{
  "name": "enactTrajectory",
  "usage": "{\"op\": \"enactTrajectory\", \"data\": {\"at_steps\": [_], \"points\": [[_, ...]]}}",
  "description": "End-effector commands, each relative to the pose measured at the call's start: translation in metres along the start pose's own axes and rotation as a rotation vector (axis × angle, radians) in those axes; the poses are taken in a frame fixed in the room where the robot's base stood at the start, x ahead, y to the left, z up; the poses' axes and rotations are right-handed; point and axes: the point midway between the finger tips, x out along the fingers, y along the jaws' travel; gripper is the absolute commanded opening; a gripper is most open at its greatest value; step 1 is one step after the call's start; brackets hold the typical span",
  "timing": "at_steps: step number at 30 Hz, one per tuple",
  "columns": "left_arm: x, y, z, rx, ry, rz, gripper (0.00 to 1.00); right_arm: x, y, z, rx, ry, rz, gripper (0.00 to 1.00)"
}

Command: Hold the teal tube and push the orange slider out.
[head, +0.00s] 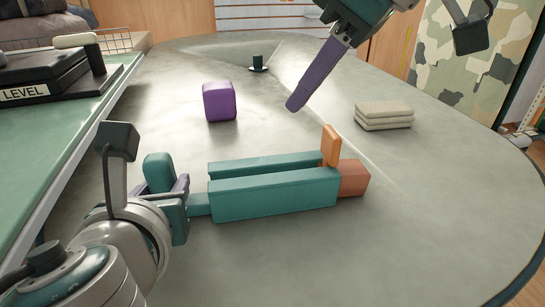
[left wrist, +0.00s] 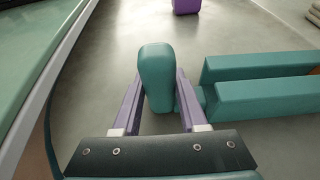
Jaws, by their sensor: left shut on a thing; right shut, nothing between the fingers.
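The teal tube (head: 275,195) lies on the table, two long walls with a slot between them; it also shows in the left wrist view (left wrist: 265,97). My left gripper (head: 182,186) is shut on the tube's upright teal handle at its left end; the handle stands between the purple fingers in the left wrist view (left wrist: 157,80). The orange slider's upright tab (head: 330,146) rises near the tube's right end. A duller orange block (head: 353,178) sticks out of that end. My right gripper (head: 293,106) is shut and empty, above the table, up and left of the tab.
A purple block (head: 219,101) stands behind the tube. A folded beige cloth stack (head: 384,115) lies at the back right. A small dark peg on a base (head: 258,63) is far back. A green bench (head: 60,150) borders the left. The table right of the tube is clear.

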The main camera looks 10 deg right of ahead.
Motion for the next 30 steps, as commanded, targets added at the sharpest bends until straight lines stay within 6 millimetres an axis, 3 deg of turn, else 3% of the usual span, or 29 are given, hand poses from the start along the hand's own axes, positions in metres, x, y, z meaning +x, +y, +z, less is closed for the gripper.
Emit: {"op": "enactTrajectory", "data": {"at_steps": [12,13,21,30], "points": [[0.0,0.0008,-0.0026,0.001,0.006,0.002,0.0,0.0003,0.0002,0.0004,0.0,0.0,0.0,0.0],[0.0,0.0008,-0.0027,0.001,0.006,0.002,0.46,0.0003,0.0002,0.0004,0.0,0.0,0.0,0.0],[0.0,0.0003,-0.0011,0.0,0.002,0.001,0.76,0.0002,0.0002,0.0003,0.0,0.0,0.0,0.0],[-0.0013,-0.0001,-0.0003,0.0,0.0,0.0,0.77,0.0001,0.0001,0.0002,0.0,0.0,0.0,0.0]]}}
